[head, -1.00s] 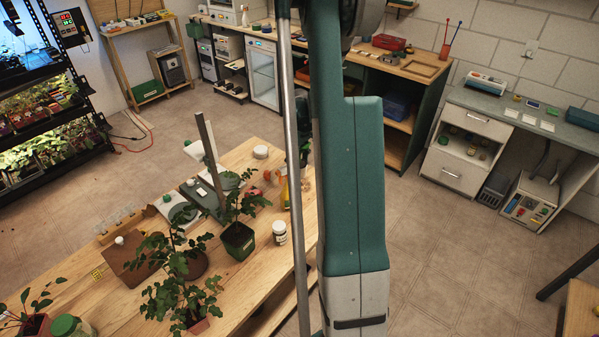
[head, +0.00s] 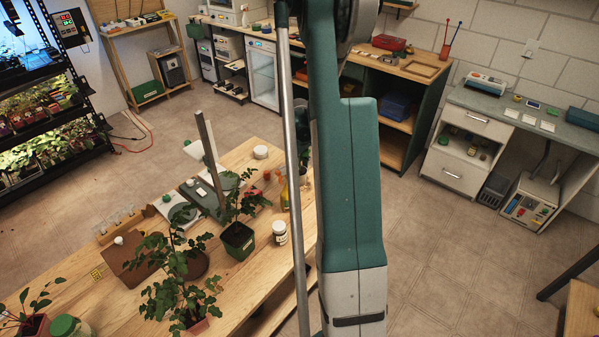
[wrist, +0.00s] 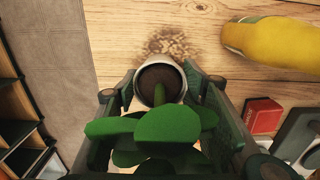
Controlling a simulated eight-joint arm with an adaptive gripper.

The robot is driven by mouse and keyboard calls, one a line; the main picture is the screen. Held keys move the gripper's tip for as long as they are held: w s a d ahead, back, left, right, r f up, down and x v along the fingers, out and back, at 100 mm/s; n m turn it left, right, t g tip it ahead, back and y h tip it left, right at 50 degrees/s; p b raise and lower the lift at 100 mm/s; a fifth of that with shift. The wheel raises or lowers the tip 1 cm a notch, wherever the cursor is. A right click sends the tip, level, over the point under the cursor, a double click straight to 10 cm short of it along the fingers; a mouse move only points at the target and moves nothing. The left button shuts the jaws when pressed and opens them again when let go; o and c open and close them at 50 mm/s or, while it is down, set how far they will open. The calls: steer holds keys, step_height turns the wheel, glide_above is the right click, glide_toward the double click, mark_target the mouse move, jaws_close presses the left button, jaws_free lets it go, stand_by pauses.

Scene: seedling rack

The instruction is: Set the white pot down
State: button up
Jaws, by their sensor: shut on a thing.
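The white pot (wrist: 142,73) shows in the wrist view with dark soil inside and a plant with broad green leaves (wrist: 170,123). My gripper (wrist: 160,88) is shut on the pot, with a dark green finger on each side. The pot is over the wooden table (wrist: 125,20); I cannot tell whether its base touches the wood. In the head view my own arm hides most of the gripper and the pot.
A brown speckled patch (wrist: 172,42) marks the wood just beyond the pot. The table's edge is to the left. Potted plants (head: 238,238) and a jar (head: 280,233) share the table.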

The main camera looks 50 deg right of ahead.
steer(key=o, duration=0.9)
steer(key=shift+f, duration=0.1)
step_height(320, 180, up, 12)
steer(key=shift+r+p, duration=0.15)
steer(key=shift+p, duration=0.4)
stand_by(0.4)
